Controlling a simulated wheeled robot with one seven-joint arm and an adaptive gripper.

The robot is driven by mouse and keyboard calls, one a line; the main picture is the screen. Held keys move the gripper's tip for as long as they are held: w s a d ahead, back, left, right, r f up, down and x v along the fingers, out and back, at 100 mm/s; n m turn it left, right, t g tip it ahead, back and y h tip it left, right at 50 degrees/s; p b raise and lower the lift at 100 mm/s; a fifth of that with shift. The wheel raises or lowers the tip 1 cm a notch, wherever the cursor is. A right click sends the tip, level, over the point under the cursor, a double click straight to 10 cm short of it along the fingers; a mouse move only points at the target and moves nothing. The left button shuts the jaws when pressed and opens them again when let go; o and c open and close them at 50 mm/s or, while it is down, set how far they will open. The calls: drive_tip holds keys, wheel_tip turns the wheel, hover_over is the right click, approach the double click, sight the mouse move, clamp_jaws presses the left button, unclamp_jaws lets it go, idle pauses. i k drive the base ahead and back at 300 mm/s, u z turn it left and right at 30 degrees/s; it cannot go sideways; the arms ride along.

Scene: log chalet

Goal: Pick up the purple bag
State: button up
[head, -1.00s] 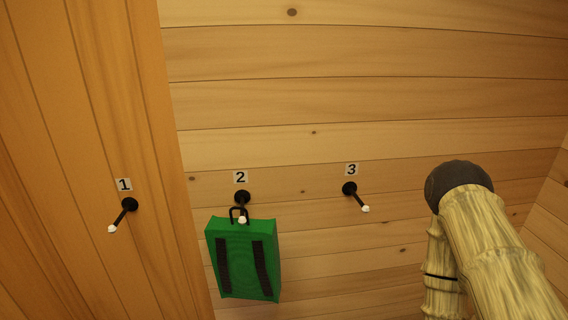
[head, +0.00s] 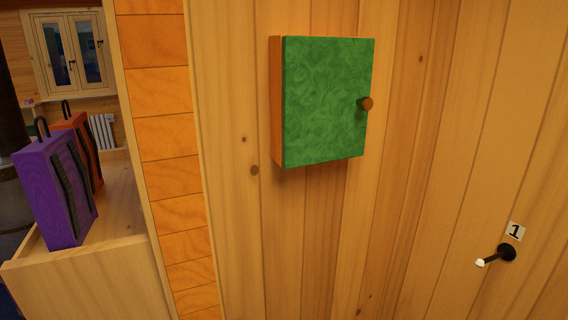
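The purple bag (head: 48,192) stands upright at the left of the head view. It has dark straps on its right face and a dark loop handle on top. It rests on a light wooden surface (head: 122,207), close to its front edge. My gripper is not in view.
An orange bag (head: 75,126) stands just behind the purple one. A wooden wall end (head: 170,150) separates them from a green-doored wall cabinet (head: 325,100) with a round knob. Hook 1 (head: 505,252) sticks out at the right. A window (head: 75,50) is far back left.

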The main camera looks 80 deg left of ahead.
sight(51, 172)
drive_tip(key=u, duration=0.15)
drive_tip(key=k, duration=1.45)
drive_tip(key=u, duration=1.9)
drive_tip(key=k, duration=0.25)
drive_tip(key=u, duration=0.7)
